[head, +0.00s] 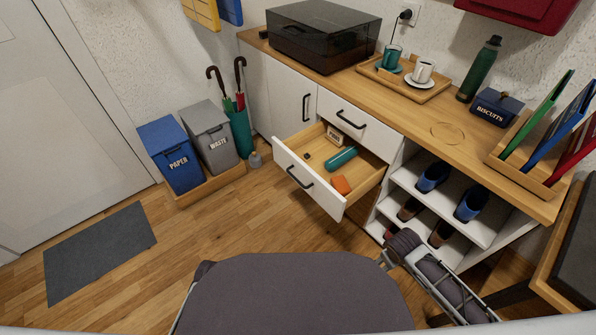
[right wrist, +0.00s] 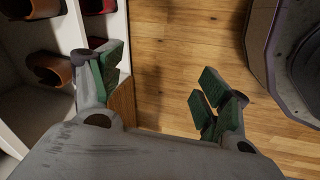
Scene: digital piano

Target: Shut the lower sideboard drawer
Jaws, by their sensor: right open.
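The lower sideboard drawer (head: 310,180) is pulled well out, below the shut upper drawer (head: 352,117). Its white front carries a dark bar handle (head: 299,178). Inside lie a small labelled box (head: 335,134), a teal cylinder (head: 341,158) and an orange item (head: 341,185). My right gripper (right wrist: 161,85) is open and empty in the right wrist view, its green pads apart above the wood floor, beside the shoe shelves. The drawer is not visible in that view. In the head view my right arm is in front of the shoe shelves, right of the drawer. My left gripper is not in view.
Open shelves (head: 440,207) with blue and brown shoes stand right of the drawer. Paper (head: 172,157) and waste (head: 212,138) bins and an umbrella stand (head: 240,132) are at left. The sideboard top (head: 420,118) holds a tray, bottle and tin. Floor before the drawer is clear.

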